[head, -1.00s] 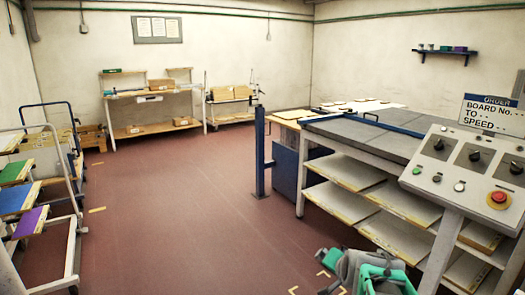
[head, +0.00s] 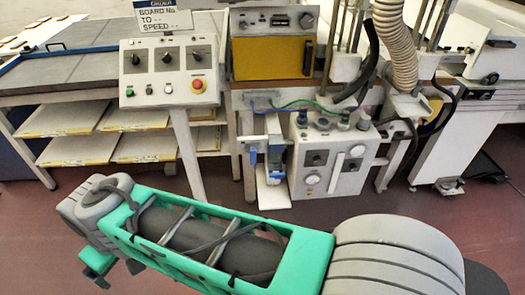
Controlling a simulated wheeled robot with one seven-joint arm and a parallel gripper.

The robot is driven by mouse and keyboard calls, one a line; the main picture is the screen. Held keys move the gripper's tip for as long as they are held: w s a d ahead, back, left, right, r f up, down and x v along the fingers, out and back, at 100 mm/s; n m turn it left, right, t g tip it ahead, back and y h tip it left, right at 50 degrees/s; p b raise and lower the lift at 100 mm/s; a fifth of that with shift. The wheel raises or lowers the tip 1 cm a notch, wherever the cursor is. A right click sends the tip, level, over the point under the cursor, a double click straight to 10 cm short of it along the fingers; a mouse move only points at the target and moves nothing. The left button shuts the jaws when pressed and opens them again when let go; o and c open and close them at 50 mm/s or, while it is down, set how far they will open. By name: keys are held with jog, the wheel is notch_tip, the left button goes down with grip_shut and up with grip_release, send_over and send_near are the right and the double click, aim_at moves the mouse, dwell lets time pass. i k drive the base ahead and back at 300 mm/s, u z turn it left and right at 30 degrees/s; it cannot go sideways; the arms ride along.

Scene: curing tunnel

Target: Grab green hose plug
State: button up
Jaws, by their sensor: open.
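A thin green hose (head: 300,106) runs beside a blue one across the front of the machine bench, above a light grey control box (head: 330,160). I cannot make out a separate green plug; it is too small to tell or hidden. My arm, teal and grey, lies across the bottom of the head view, in front of and apart from the bench. Its far end bends down at the lower left. My gripper cannot be made out in the head view.
A control console (head: 169,75) with a red button stands left of the grey box. Shelves with boards (head: 75,150) are farther left. A ribbed beige duct (head: 397,45) and black hoses hang at right. Red floor (head: 225,208) is open between my arm and the bench.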

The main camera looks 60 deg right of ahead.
aim_at(346, 114)
jog(key=z, duration=3.1)
